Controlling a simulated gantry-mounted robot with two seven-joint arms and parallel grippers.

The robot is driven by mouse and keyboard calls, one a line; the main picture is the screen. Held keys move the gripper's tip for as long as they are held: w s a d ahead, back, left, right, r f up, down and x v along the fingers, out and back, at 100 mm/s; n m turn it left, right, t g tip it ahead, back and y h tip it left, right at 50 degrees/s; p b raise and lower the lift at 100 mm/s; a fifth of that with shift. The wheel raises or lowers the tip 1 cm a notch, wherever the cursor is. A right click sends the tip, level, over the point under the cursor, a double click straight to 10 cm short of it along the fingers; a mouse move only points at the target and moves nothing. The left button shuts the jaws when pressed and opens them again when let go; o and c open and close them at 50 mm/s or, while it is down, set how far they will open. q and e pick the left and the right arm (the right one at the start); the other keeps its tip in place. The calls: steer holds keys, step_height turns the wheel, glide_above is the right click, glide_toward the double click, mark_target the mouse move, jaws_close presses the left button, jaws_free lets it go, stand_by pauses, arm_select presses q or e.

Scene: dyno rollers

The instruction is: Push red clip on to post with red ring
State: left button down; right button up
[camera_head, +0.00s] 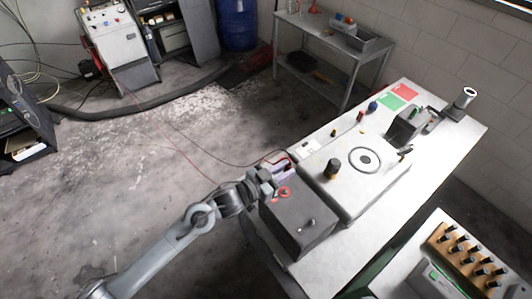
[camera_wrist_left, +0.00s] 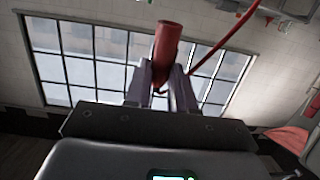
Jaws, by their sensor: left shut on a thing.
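My left gripper (camera_head: 277,180) is over the left end of a dark box (camera_head: 299,238) at the near end of the bench. In the left wrist view, its two fingers are closed on the red clip (camera_wrist_left: 166,42), a red cylinder-like piece that sticks up beyond the fingertips. A red cable (camera_wrist_left: 222,42) runs close by on the right. A red ring (camera_head: 285,193) lies on the box top, just beside the gripper in the head view; the post there is hard to make out. A second, pale post (camera_head: 311,222) stands bare on the box. My right gripper is out of view.
A white unit (camera_head: 352,190) with a black knob (camera_head: 332,168) and a round dial stands right behind the box. A wooden rack (camera_head: 468,254) of dark-topped pieces is at the lower right. The floor left of the bench is open, with thin cables across it.

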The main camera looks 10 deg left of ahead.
arm_select(q)
steer(key=shift+t+h, duration=0.7)
steer(key=shift+w+a+f+b, duration=0.1)
steer(key=shift+w+f+b, duration=0.05)
steer(key=shift+f+b, duration=3.45)
steer(key=shift+f+p, duration=0.45)
steer(key=shift+p, duration=0.05)
steer(key=shift+f, duration=0.3)
steer(key=shift+f, duration=0.6)
steer(key=c, duration=0.9)
jaws_free()
